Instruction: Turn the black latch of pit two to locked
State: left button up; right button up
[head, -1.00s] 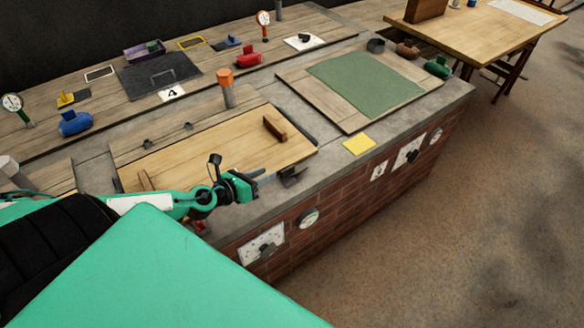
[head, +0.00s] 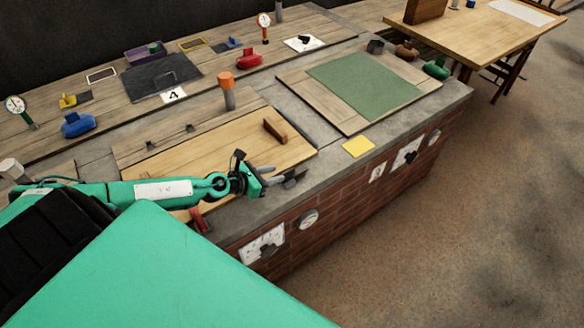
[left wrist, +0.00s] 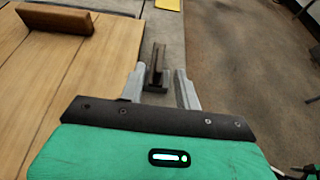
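A small dark latch (head: 292,180) sits on the concrete edge by the front right side of a light wooden lid (head: 200,160). In the left wrist view the latch (left wrist: 157,68) shows as an upright dark piece on a small base, ahead of and between my finger lines. My left gripper (head: 277,176) is open, its two pale fingers apart just left of the latch. In the left wrist view the gripper (left wrist: 160,82) has nothing held between its fingers. Contact with the latch cannot be told. My right gripper is not in view.
A brown handle block (head: 275,130) stands on the lid. A yellow card (head: 358,147) lies on the concrete to the right. A red handle (head: 199,219) is below my left forearm. Dials and switch plates (head: 262,248) line the brick front. An orange-topped post (head: 227,88) stands behind the lid.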

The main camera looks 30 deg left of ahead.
aim_at(287, 171)
pick_arm(q)
jog(key=x, duration=0.8)
jog(key=shift+w+f+p, duration=0.1)
jog(key=shift+p, duration=0.3)
grip_shut()
